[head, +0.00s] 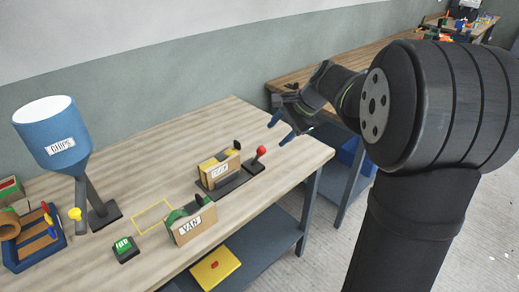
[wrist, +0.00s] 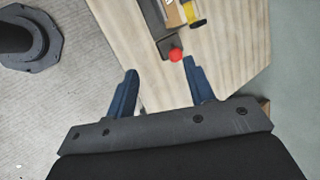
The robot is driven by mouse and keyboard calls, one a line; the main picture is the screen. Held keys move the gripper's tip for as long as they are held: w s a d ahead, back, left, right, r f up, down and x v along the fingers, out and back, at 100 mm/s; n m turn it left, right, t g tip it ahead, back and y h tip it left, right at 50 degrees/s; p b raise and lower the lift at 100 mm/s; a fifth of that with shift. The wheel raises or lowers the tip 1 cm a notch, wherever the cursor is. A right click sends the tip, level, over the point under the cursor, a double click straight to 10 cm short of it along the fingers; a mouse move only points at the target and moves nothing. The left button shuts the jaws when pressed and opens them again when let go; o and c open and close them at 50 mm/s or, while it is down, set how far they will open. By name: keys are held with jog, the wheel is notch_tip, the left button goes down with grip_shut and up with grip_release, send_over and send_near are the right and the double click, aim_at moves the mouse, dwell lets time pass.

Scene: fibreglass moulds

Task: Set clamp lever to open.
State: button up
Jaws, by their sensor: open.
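The clamp lever has a red ball knob (head: 261,151) on a short stem at the right end of a dark base plate. The knob also shows in the wrist view (wrist: 175,55), just ahead of the fingertips. A cardboard-coloured labelled block (head: 219,172) sits on the same base, with yellow and black parts on it. My gripper (head: 279,130) is open and empty, with blue fingers, above the table's right end and apart from the knob. In the wrist view my gripper (wrist: 159,65) has its two fingers spread, with the knob nearer the right finger. The lever's stem is mostly hidden there.
The wooden table (head: 120,165) holds a box marked VAN (head: 194,224), a green button (head: 124,247), a blue hopper (head: 55,130) and a blue tray (head: 35,248) at left. A yellow outline (head: 152,216) marks the tabletop. Another bench stands behind. Tabletop behind the clamp is clear.

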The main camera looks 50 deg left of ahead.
aim_at(258, 149)
jog(key=s+d+f+m+g+y, duration=0.1)
jog(key=s+f+m+g+y, duration=0.15)
jog(key=f, duration=0.25)
jog(key=s+f+m+g+y, duration=0.1)
jog(key=f+m+g+y, duration=0.15)
jog(key=f+m, duration=0.2)
jog(key=w+d+f+m+t+y, duration=0.4)
jog(key=w+f+m+t+y, duration=0.25)
jog(key=m, duration=0.35)
jog(key=shift+t, duration=0.45)
jog(key=a, duration=1.1)
jog(key=a+r, duration=0.1)
jog(key=a, duration=0.5)
jog(key=shift+s, duration=0.35)
grip_shut()
